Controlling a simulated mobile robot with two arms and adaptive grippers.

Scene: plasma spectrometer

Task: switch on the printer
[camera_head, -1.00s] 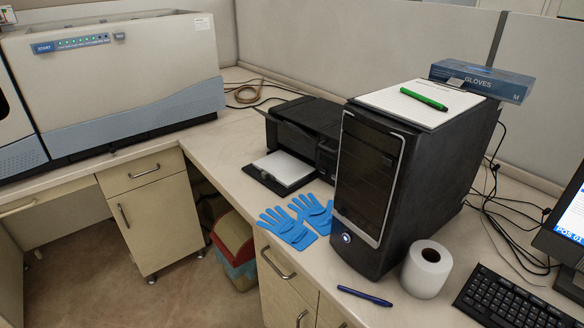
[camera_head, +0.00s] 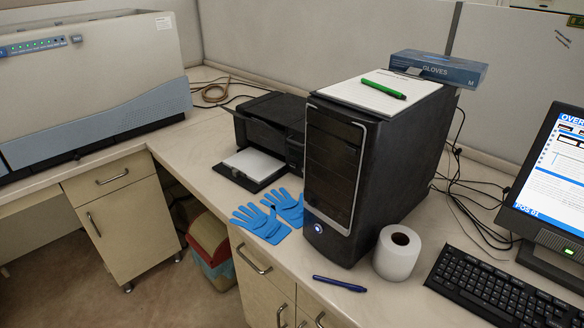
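The black printer (camera_head: 268,128) stands on the corner desk, left of and partly behind the black computer tower. White paper (camera_head: 252,163) lies in its front tray. The tower hides part of the printer's right side, and I cannot make out its power button or any lit light on it. Neither of my grippers is in view.
The tower (camera_head: 368,175) carries a notepad with a green marker (camera_head: 384,88) and a gloves box (camera_head: 438,68). Blue gloves (camera_head: 262,221), a paper roll (camera_head: 397,252), a blue pen (camera_head: 340,284), a keyboard (camera_head: 502,288) and a monitor (camera_head: 548,190) surround it. The spectrometer (camera_head: 90,80) stands left.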

